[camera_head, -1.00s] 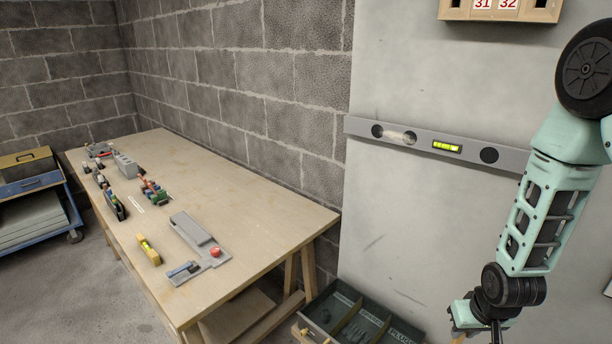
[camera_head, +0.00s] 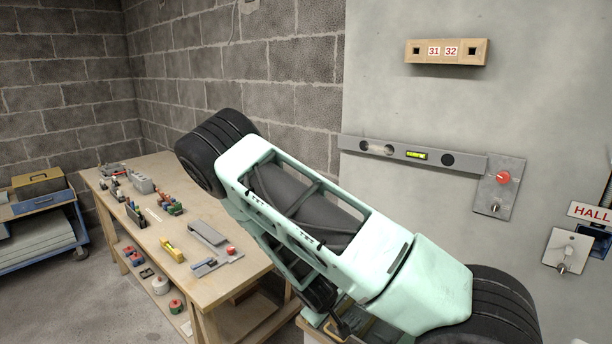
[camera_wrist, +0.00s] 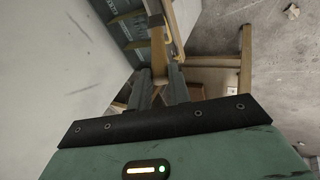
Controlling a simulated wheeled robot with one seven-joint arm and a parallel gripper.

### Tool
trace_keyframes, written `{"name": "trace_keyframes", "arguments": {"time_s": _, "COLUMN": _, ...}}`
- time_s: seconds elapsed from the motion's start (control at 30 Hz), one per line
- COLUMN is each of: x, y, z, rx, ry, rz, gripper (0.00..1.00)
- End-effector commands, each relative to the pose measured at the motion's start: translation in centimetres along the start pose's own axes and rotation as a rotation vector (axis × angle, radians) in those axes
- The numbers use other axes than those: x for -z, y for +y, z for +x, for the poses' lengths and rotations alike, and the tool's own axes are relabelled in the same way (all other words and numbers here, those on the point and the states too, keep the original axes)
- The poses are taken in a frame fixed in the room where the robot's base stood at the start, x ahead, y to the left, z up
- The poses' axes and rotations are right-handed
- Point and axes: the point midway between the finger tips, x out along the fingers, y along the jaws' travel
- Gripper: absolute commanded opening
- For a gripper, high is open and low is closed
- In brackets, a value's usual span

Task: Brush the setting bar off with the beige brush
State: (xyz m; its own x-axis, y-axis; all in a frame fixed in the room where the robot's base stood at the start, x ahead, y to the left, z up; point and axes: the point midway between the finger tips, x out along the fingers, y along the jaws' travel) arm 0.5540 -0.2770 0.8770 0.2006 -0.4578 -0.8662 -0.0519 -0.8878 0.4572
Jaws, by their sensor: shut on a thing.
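The setting bar (camera_head: 433,157) is a long grey bar fixed level on the pale wall panel, with a yellow-green vial and dark round holes. A whitish smear (camera_head: 376,149) shows on its left part. My gripper (camera_wrist: 160,76) points down in the wrist view, shut on a narrow tan piece (camera_wrist: 158,62) that looks like the beige brush. Its bristles cannot be made out. In the head view my arm crosses the middle and hides most of the gripper, which is low, below the bar and apart from it.
A workbench (camera_head: 232,262) with tools stands at left. A grey plate (camera_head: 499,188) with a red knob adjoins the bar's right end. A sign box (camera_head: 447,52) is above. A compartmented tray (camera_wrist: 118,32) lies below the gripper.

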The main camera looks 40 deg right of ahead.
Motion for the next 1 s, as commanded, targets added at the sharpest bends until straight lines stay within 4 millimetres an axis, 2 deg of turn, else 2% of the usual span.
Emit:
{"name": "trace_keyframes", "arguments": {"time_s": 0.03, "x": 0.0, "y": 2.5, "z": 0.0, "rx": -0.096, "ry": -0.006, "rz": -0.030, "gripper": 0.00}}
{"name": "trace_keyframes", "arguments": {"time_s": 0.17, "x": 1.4, "y": 9.2, "z": -1.0, "rx": -0.350, "ry": -0.020, "rz": -0.085, "gripper": 0.00}}
{"name": "trace_keyframes", "arguments": {"time_s": 0.2, "x": 2.2, "y": 11.2, "z": -1.7, "rx": -0.430, "ry": -0.024, "rz": -0.107, "gripper": 0.00}}
{"name": "trace_keyframes", "arguments": {"time_s": 0.3, "x": 4.8, "y": 15.6, "z": -4.4, "rx": -0.606, "ry": -0.024, "rz": -0.157, "gripper": 0.00}}
{"name": "trace_keyframes", "arguments": {"time_s": 0.4, "x": 7.9, "y": 19.0, "z": -7.8, "rx": -0.747, "ry": -0.012, "rz": -0.208, "gripper": 0.00}}
{"name": "trace_keyframes", "arguments": {"time_s": 0.53, "x": 12.2, "y": 21.8, "z": -12.9, "rx": -0.884, "ry": 0.023, "rz": -0.268, "gripper": 0.00}}
{"name": "trace_keyframes", "arguments": {"time_s": 0.7, "x": 16.5, "y": 23.1, "z": -18.9, "rx": -0.989, "ry": 0.076, "rz": -0.329, "gripper": 0.00}}
{"name": "trace_keyframes", "arguments": {"time_s": 0.83, "x": 18.3, "y": 23.3, "z": -21.8, "rx": -1.028, "ry": 0.105, "rz": -0.356, "gripper": 0.00}}
{"name": "trace_keyframes", "arguments": {"time_s": 1.0, "x": 19.2, "y": 23.4, "z": -23.2, "rx": -1.046, "ry": 0.119, "rz": -0.371, "gripper": 0.00}}
